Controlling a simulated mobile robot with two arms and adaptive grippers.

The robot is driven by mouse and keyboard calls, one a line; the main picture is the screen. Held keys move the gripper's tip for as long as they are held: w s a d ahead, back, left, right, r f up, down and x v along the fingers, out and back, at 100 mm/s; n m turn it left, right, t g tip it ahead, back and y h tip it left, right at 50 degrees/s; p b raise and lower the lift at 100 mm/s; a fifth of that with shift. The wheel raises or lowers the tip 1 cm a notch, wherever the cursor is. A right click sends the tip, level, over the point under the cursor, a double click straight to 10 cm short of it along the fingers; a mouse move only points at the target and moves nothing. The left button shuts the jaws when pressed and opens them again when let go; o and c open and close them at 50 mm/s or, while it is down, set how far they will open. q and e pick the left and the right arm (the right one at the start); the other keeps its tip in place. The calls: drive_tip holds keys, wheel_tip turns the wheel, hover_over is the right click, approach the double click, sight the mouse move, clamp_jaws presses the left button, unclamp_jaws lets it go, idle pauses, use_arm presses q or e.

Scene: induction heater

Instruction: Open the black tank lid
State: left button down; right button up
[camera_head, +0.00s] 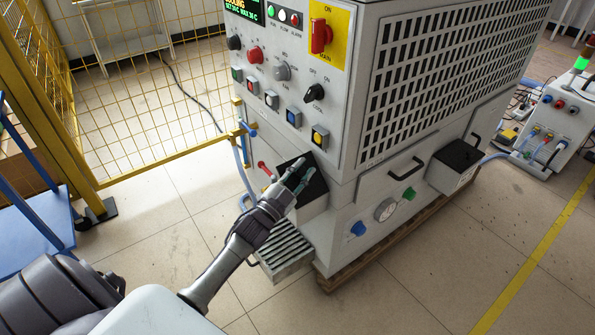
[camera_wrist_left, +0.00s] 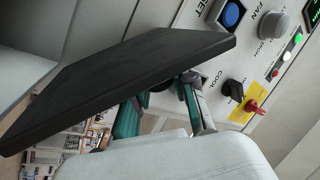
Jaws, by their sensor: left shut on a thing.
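The black tank lid (camera_head: 316,187) is on the small tank at the near left corner of the grey machine, and my gripper partly covers it. In the left wrist view the lid (camera_wrist_left: 110,85) is a large, dark flat slab that slants across the picture. My left gripper (camera_head: 301,170) reaches in over this tank. Its teal-padded fingers (camera_wrist_left: 160,100) are shut on the lid, at its edge in the left wrist view. The fingertips are partly hidden behind the slab. I cannot tell exactly how far the lid is tilted. My right gripper is not in view.
The control panel (camera_head: 283,75) with knobs and buttons rises just behind the tank. A second black-topped box (camera_head: 458,155) is further right on the machine. A ribbed grey step (camera_head: 285,252) sits below the tank. A yellow mesh fence (camera_head: 140,90) stands left; the tiled floor in front is clear.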

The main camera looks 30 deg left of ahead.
sight(315, 181)
use_arm(q)
drive_tip(key=s+d+m+h+b, duration=0.3)
drive_tip(key=d+m+h, duration=0.4)
drive_tip(key=m, duration=0.7)
drive_tip(key=shift+d+m+b, duration=0.3)
drive_tip(key=shift+d+b, duration=0.1)
drive_tip(key=shift+b, duration=0.35)
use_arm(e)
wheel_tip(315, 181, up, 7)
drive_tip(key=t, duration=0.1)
use_arm(q)
drive_tip(key=shift+s, duration=0.1)
drive_tip(key=c, duration=0.9)
unclamp_jaws()
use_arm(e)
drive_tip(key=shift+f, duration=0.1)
use_arm(q)
drive_tip(key=v, duration=1.2)
drive_tip(key=shift+a, duration=0.15)
